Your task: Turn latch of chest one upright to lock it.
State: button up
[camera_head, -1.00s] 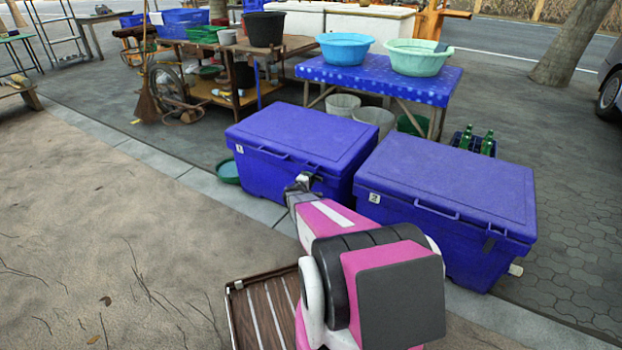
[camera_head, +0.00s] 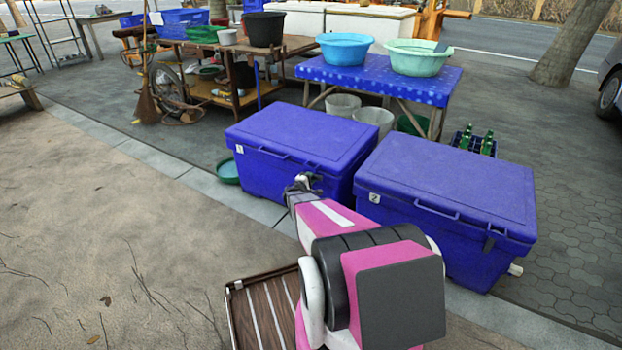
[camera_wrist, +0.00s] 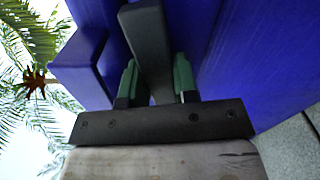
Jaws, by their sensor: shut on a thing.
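Chest one (camera_head: 290,147) is a blue lidded box with a white tag marked 1, at the centre in the head view. Its lid is down. In the wrist view, the dark latch (camera_wrist: 148,42) lies between the two green-tipped fingers of my gripper (camera_wrist: 156,82), against the chest's blue side (camera_wrist: 250,60). My gripper (camera_head: 303,183) is shut on the latch at the chest's front right. In the head view the gripper and arm hide most of the latch, so its angle to the chest is hard to tell there.
A second blue chest (camera_head: 450,190) tagged 2 stands close on the right. A green basin (camera_head: 228,171) lies left of chest one. A table (camera_head: 380,80) with two basins stands behind. Open pavement lies at the front left.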

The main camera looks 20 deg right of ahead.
jog(key=n, duration=0.4)
jog(key=shift+n, duration=0.3)
jog(key=n, duration=0.3)
jog(key=shift+n, duration=0.3)
jog(key=n, duration=0.3)
jog(key=shift+n, duration=2.2)
jog(key=o, duration=0.9)
jog(key=shift+s+a, duration=0.1)
jog(key=v, duration=1)
jog(key=shift+s+a, duration=0.2)
jog(key=shift+a, duration=0.05)
